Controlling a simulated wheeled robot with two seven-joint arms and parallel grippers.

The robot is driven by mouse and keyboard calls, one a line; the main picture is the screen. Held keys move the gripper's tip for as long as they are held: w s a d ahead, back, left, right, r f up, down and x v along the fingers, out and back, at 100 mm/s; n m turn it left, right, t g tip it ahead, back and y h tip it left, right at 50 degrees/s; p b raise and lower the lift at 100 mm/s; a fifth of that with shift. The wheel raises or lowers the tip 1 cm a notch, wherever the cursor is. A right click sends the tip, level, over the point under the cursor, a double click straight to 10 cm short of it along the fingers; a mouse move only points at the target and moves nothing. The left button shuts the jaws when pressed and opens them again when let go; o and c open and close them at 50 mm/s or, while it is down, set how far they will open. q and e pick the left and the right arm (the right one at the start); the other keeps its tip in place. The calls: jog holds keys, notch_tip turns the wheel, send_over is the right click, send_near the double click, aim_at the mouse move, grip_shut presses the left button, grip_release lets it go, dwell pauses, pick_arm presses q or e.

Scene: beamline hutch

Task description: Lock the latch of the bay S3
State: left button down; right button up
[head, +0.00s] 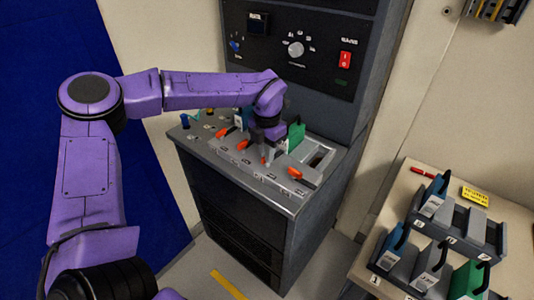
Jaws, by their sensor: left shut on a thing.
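The sloped top of the grey cabinet (290,203) holds a row of bays with orange latch handles. My left gripper (267,154) reaches down over this top and is shut at the third orange latch (264,160) from the left, which it largely hides. The bay labels are too small to read, so I cannot confirm which is S3. Two orange latches (223,131) and (243,145) are to the left, and another orange latch (295,173) is to the right. A green module (296,134) stands upright just behind the gripper. My right gripper is not in view.
An upright black control panel (290,50) with a knob and red switch rises behind the bays. An open slot (319,157) is at the top's right end. A table (405,185) at the right carries racks of blue, grey and green modules. Floor shows between them.

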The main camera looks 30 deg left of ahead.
pick_arm(q)
jog(key=shift+r+n, duration=0.1)
jog(key=shift+n, duration=0.5)
jog(key=shift+w, duration=0.1)
jog(key=c, duration=1.2)
grip_release()
notch_tip(320, 180, up, 10)
jog(key=b, duration=0.1)
jog(key=shift+r, duration=0.25)
